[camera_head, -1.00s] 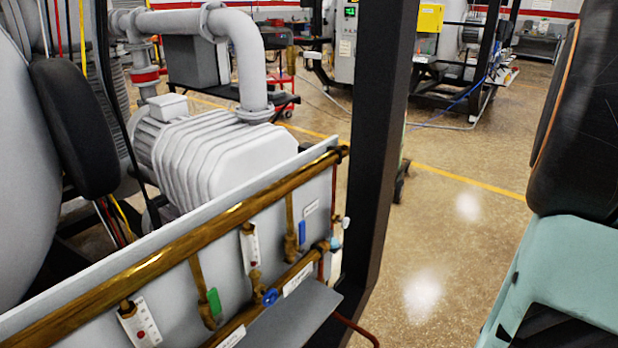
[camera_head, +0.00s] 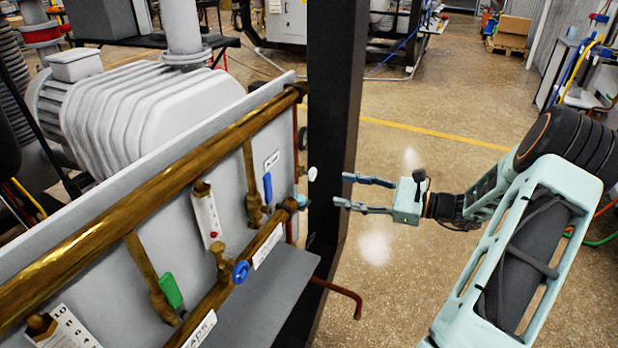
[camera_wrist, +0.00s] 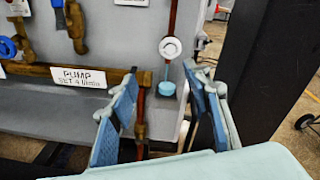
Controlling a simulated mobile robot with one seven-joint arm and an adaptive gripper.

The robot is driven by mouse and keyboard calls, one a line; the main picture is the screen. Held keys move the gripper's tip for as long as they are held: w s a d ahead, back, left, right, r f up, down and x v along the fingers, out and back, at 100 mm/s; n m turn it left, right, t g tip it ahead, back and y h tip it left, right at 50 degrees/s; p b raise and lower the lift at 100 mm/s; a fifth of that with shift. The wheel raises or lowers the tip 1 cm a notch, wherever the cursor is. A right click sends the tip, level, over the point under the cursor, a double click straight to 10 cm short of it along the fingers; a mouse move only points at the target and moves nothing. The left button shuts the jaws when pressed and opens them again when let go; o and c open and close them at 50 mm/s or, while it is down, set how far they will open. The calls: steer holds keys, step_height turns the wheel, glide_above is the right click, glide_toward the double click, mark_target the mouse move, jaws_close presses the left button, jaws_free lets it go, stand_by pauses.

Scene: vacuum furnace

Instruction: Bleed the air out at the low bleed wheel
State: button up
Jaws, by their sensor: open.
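My gripper (camera_head: 341,190) is open and empty, its fingers pointing left toward the right end of the pipe panel. In the wrist view my gripper (camera_wrist: 160,72) has its fingertips spread either side of a small white round wheel (camera_wrist: 170,48) and a light-blue cup-like part (camera_wrist: 167,88) below it, with no grip visible. In the head view the white wheel (camera_head: 312,174) is just left of the fingertips, with the light-blue part (camera_head: 300,200) below. A blue handwheel (camera_head: 240,271) sits on the lower brass pipe, farther left. No label marks either wheel as the low bleed.
A black upright post (camera_head: 335,120) stands close behind the fingertips. The brass upper pipe (camera_head: 150,190), green lever (camera_head: 171,291) and blue lever (camera_head: 267,188) are on the grey panel. A grey shelf (camera_head: 270,300) juts out below.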

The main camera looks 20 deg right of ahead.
mark_target(315, 174)
steer(key=shift+m+t, duration=0.3)
steer(key=shift+t, duration=0.3)
steer(key=x, duration=0.3)
steer(key=b+x, duration=0.1)
steer(key=x, duration=0.3)
steer(key=r+x, duration=0.1)
steer(key=x, duration=0.2)
steer(key=shift+w, duration=0.6)
steer(key=shift+r, duration=0.1)
steer(key=c, duration=1.2)
